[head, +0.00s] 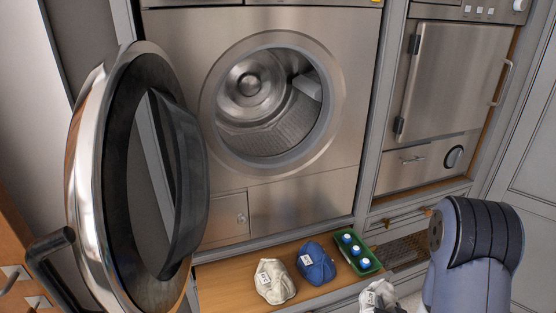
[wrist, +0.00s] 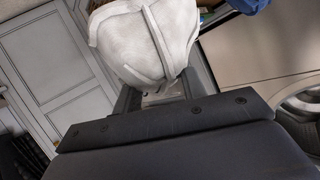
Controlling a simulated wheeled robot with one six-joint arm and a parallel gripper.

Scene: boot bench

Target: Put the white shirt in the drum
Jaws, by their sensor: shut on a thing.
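My gripper (wrist: 158,94) is shut on a white cloth bundle (wrist: 150,38), which I take as the white shirt, in the wrist view. The shirt bulges beyond the fingers and hides part of them. In the head view the white shirt (head: 377,296) shows at the bottom edge, partly cut off, beside my arm. The drum (head: 265,105) is in the steel washer in the head view. Its round mouth is open. The shirt is outside it, lower and to the right. A pale shape shows inside the drum at its right; I cannot tell what it is.
The washer's round door (head: 135,180) stands open at the left. A cream bundle (head: 272,284) and a blue bundle (head: 316,264), both tagged, sit on the wooden bench (head: 215,281). A green tray (head: 371,268) with several blue-capped bottles is beside them. A steel cabinet (head: 450,75) stands at the right.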

